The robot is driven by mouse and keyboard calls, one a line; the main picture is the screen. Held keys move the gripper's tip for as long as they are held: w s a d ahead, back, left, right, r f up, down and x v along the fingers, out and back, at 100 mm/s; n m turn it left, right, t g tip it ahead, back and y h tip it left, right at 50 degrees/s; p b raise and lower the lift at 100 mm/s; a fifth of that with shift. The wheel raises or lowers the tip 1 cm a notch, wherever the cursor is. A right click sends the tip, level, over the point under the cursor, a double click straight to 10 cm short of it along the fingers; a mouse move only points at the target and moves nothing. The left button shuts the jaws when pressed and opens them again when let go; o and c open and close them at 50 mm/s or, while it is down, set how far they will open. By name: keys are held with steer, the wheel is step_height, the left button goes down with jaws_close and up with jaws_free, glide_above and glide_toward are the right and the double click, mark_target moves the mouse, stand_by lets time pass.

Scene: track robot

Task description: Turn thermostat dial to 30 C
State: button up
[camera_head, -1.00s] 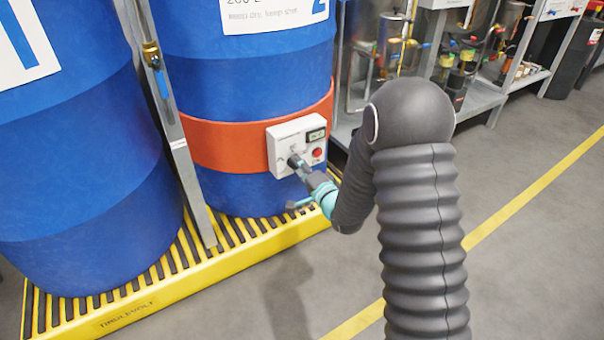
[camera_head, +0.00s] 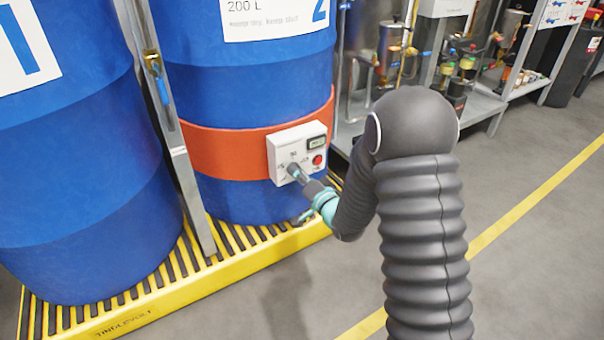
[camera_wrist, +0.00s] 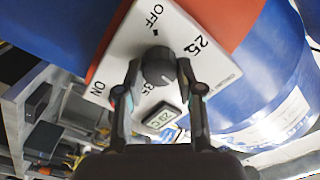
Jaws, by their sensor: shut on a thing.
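The thermostat box (camera_head: 283,147) is white and fixed to the orange band around the drum marked 2. It has a small display (camera_head: 316,143) and a red button (camera_head: 317,160). In the wrist view, the dark round dial (camera_wrist: 159,66) sits on the tilted white face, with OFF, 25, 35 and ON printed around it. The display also shows there (camera_wrist: 160,117); its reading is too small to be sure of. My gripper (camera_wrist: 160,76) has one finger on each side of the dial and is shut on it. In the head view, my gripper (camera_head: 295,172) reaches the box's lower left, hiding the dial.
Blue drum 1 (camera_head: 75,170) stands left of drum 2 (camera_head: 240,85) on a yellow grated pallet (camera_head: 225,258). A grey metal post (camera_head: 178,135) stands between them. Shelving with pipes and valves (camera_head: 385,50) is behind. The floor at right is clear.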

steer(key=shift+a, duration=0.15)
steer(key=o, duration=1.2)
steer(key=shift+c, duration=0.2)
steer(key=v, duration=1.2)
